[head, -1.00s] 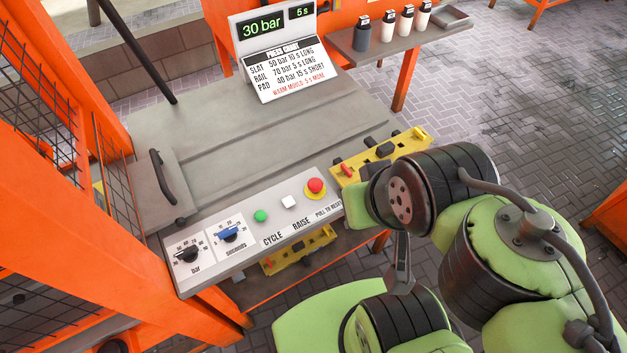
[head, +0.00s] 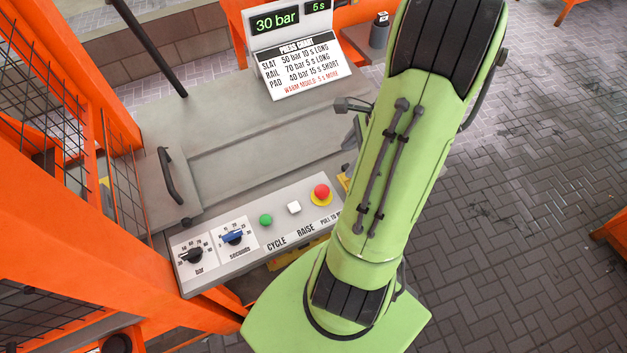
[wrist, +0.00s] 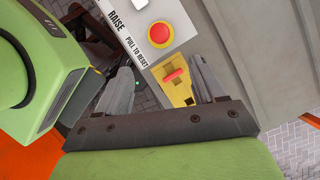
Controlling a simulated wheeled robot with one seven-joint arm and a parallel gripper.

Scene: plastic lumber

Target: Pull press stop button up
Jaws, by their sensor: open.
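The red stop button (head: 321,191) sits on a yellow ring at the right end of the grey control panel (head: 215,262), beside the "PULL TO RESET" label. In the wrist view the red stop button (wrist: 159,33) is at the top, beyond the fingertips and slightly left of the middle between them. My gripper (wrist: 161,70) is open and empty, its two grey fingers apart. In the head view my green arm stands right of the panel and hides most of the gripper. I cannot tell whether the button is pressed in or up.
A white button (head: 293,208), a green button (head: 266,220), a blue seconds knob (head: 233,237) and a black bar knob (head: 196,256) share the panel. A yellow piece with a red handle (wrist: 175,76) lies below the button in the wrist view. A sign (head: 297,65) stands behind.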

